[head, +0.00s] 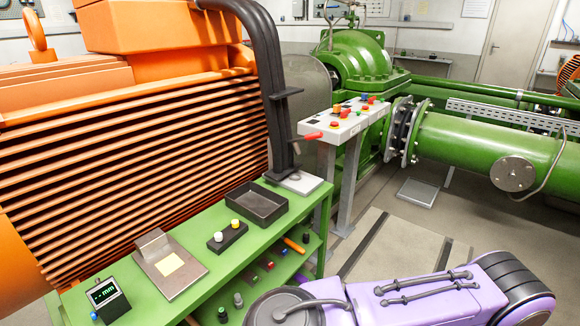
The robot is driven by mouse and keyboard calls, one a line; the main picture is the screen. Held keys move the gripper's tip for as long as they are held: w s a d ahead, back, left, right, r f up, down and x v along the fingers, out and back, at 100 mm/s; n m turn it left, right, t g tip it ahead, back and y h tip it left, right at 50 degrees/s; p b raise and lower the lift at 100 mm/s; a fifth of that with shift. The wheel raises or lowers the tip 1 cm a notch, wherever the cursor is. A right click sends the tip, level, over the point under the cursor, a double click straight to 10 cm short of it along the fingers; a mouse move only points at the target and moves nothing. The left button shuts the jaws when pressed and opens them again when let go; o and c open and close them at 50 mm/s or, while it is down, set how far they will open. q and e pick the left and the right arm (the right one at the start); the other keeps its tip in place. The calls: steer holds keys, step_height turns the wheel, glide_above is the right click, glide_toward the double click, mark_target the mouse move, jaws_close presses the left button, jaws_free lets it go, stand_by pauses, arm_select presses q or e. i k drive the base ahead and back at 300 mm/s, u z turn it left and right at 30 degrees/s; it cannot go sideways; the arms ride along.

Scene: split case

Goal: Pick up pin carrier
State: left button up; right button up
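What looks like the pin carrier (227,237) is a small black block on the green bench top. It bears one white and one yellow round-topped pin. It lies between a metal plate fixture with a pale yellow square (170,265) and a black open tray (255,204). Nothing touches it. Neither of my grippers is in view. A purple link of my arm crosses the lower right, clear of the carrier in the picture.
A gauge with a digital display (104,295) stands at the front left of the green bench (205,292). Several small parts lie on its lower shelf. The orange ribbed motor (140,150) rises behind the bench. A white control panel (345,120) stands at the back right.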

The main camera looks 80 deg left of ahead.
mark_target(230, 234)
steer(key=u, duration=1.4)
steer(key=i, duration=1.3)
steer(key=u, duration=2.3)
steer(key=i, duration=0.1)
steer(key=u, duration=0.35)
